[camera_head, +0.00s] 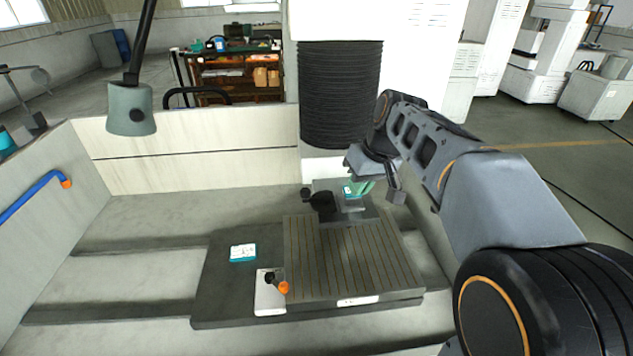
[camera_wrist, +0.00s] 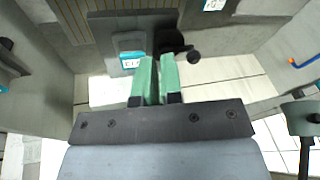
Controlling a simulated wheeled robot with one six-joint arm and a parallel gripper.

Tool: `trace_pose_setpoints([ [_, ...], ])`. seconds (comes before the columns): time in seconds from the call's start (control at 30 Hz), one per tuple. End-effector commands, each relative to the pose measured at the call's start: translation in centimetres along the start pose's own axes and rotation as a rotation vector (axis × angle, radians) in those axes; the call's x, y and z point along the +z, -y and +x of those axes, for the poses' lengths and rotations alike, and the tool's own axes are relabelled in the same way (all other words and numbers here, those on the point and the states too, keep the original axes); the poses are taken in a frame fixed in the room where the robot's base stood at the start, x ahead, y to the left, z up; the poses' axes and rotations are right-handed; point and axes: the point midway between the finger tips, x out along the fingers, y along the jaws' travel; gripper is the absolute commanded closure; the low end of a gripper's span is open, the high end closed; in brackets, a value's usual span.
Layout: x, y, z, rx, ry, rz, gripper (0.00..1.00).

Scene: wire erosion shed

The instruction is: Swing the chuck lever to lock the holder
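My gripper (camera_wrist: 158,82) has green fingers that lie side by side with nothing visible between them; it looks shut and empty. In the head view, my gripper (camera_head: 364,188) hangs at the back of the slotted table. A grey block with a teal label, seemingly the holder (camera_wrist: 130,50), is just beyond the fingertips; in the head view the holder (camera_head: 348,201) is partly covered by my gripper. Beside it is a black round part with a ball knob, apparently the chuck lever (camera_wrist: 193,57); it also shows in the head view (camera_head: 306,194). Contact with my gripper is not visible.
The slotted table (camera_head: 350,255) lies in front of the chuck. A white plate (camera_head: 268,301) with an orange-knobbed lever (camera_head: 282,287) sits at its front left. A labelled card (camera_head: 243,253) lies behind that. A black bellows column (camera_head: 340,95) rises behind. A lamp (camera_head: 131,109) hangs left.

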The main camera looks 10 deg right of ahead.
Motion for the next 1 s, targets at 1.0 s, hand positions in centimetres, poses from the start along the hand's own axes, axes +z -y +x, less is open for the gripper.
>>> trace_pose_setpoints([
  [1.0, -14.7, -5.7, 3.0, -0.466, -0.007, -0.532, 1.00],
])
